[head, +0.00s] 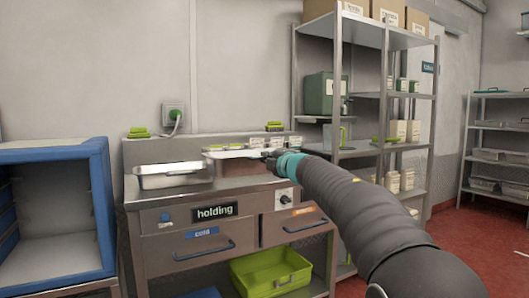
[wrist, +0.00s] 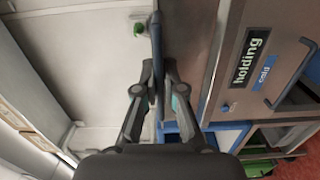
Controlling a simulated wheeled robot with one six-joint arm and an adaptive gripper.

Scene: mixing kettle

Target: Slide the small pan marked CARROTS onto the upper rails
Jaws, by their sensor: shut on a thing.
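My gripper (head: 272,157) reaches over the right part of the holding counter in the head view. In the wrist view my gripper (wrist: 155,85) is shut on a thin dark blue-grey piece (wrist: 156,38), seen edge-on. In the head view it meets the right end of a pale-topped metal pan (head: 235,168). I cannot tell whether the gripped piece belongs to this pan. A second, open metal pan (head: 172,177) sits to its left on the counter. No CARROTS marking is readable. An open blue-framed cabinet (head: 103,190) stands at the left, with blue strips on its inner left wall.
The holding counter (head: 137,199) has drawers, a knob and a green bin (head: 270,272) below. A shelf rack (head: 385,43) with boxes stands close behind on the right. A socket with a green plug (head: 173,115) is on the wall. Red floor is clear at right.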

